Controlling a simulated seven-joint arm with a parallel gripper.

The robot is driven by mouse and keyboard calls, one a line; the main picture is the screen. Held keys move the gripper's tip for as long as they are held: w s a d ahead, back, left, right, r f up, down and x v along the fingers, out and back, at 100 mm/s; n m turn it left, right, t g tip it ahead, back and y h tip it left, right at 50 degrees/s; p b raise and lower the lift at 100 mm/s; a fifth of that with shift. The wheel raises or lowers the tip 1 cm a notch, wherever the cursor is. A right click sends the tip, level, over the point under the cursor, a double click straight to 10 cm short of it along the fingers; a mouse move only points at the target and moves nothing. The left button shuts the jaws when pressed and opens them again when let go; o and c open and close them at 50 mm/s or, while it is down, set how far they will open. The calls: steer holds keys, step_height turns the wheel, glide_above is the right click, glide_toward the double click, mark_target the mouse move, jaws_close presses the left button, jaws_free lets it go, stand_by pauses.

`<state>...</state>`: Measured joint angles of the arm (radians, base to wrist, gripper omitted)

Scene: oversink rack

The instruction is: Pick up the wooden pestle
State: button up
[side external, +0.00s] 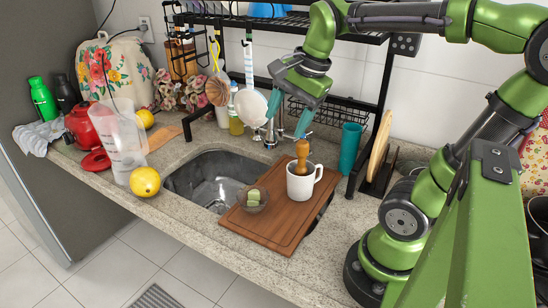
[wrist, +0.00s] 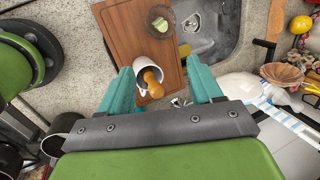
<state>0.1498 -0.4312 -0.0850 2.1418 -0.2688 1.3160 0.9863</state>
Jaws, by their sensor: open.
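The wooden pestle (side external: 302,154) stands upright in a white mug (side external: 301,183), its knobbed top above the rim. The mug stands on a brown wooden cutting board (side external: 268,231) that partly covers the sink. My gripper (side external: 288,136) is open and empty, just above and left of the pestle in the side view. In the wrist view, the pestle (wrist: 152,83) shows between the two teal fingers (wrist: 165,88), apart from both. The pestle's lower end is hidden inside the mug.
A small glass bowl (side external: 253,199) with green pieces sits on the board beside the mug. A teal cup (side external: 350,148) and the black rack (side external: 385,85) stand behind to the right. A clear pitcher (side external: 122,150) and lemon (side external: 145,181) are at left. The sink (side external: 210,178) is open at the board's left.

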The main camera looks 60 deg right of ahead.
mark_target(303, 142)
steer(key=w+d+r+m+g, duration=0.15)
steer(key=d+m+g, duration=0.25)
steer(key=d+m, duration=1)
steer(key=a+f+m, duration=0.1)
steer(key=f, duration=0.4)
steer(key=a+f+m, duration=0.1)
steer(key=f, duration=0.5)
steer(key=a+f+m, duration=0.1)
steer(key=f, duration=0.4)
steer(key=shift+s+a+f+h, duration=0.2)
steer(key=shift+s+a+h, duration=0.05)
steer(key=shift+a+h, duration=0.05)
jaws_close()
